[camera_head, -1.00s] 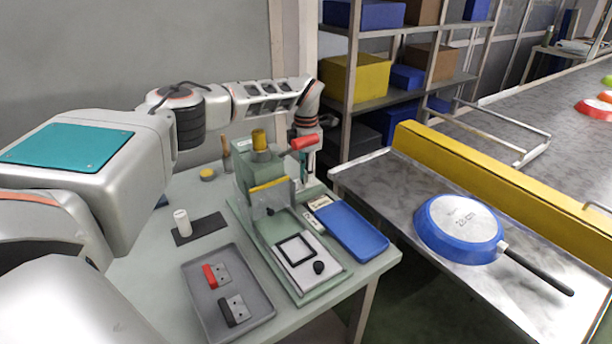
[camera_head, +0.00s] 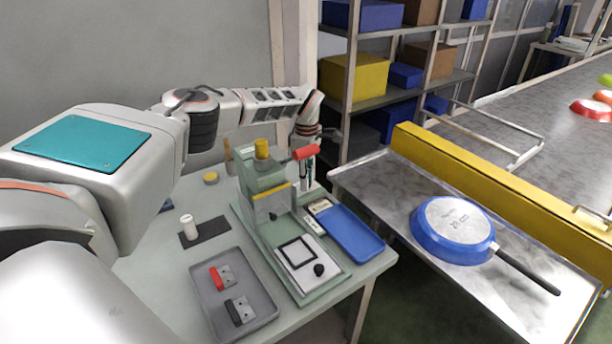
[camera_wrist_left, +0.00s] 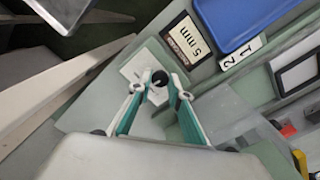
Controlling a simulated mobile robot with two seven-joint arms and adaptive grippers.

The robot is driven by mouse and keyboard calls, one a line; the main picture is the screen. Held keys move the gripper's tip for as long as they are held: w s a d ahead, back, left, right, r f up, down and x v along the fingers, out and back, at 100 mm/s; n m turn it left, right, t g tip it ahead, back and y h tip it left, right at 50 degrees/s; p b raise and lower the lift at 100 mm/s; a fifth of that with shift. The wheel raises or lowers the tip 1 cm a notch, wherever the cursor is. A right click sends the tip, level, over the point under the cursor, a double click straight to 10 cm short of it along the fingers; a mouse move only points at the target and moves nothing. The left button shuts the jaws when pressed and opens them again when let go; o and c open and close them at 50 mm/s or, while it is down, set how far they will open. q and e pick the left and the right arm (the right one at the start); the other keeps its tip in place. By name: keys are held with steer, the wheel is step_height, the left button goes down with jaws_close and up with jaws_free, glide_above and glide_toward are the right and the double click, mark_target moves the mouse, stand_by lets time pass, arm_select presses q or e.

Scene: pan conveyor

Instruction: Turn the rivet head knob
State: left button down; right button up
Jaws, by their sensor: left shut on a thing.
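The green press machine (camera_head: 265,180) stands on the table with a yellow cap on top and a red-handled lever (camera_head: 305,153). My left gripper (camera_head: 308,178) reaches down behind and to the right of the machine, partly hidden by it. In the left wrist view, its teal-lined fingers (camera_wrist_left: 160,92) are on both sides of a small round knob (camera_wrist_left: 160,77) with a dark top, on a pale plate. The fingers are closed on this knob. Beside it are a "5 mm" label (camera_wrist_left: 188,41) and a label with digits (camera_wrist_left: 240,52). My right gripper is not in view.
A blue tray (camera_head: 372,252) lies right of the machine. A grey tray (camera_head: 262,315) holds red and black parts at the front. A blue pan (camera_head: 452,230) lies upside down on the metal side table. A white cylinder (camera_head: 188,228) stands on a dark mat.

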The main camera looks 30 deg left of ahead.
arm_select(q)
steer(key=shift+m+p, duration=0.75)
steer(key=shift+m, duration=1.45)
steer(key=c, duration=1.9)
jaws_free()
step_height(320, 180, up, 12)
steer(key=shift+d, duration=0.15)
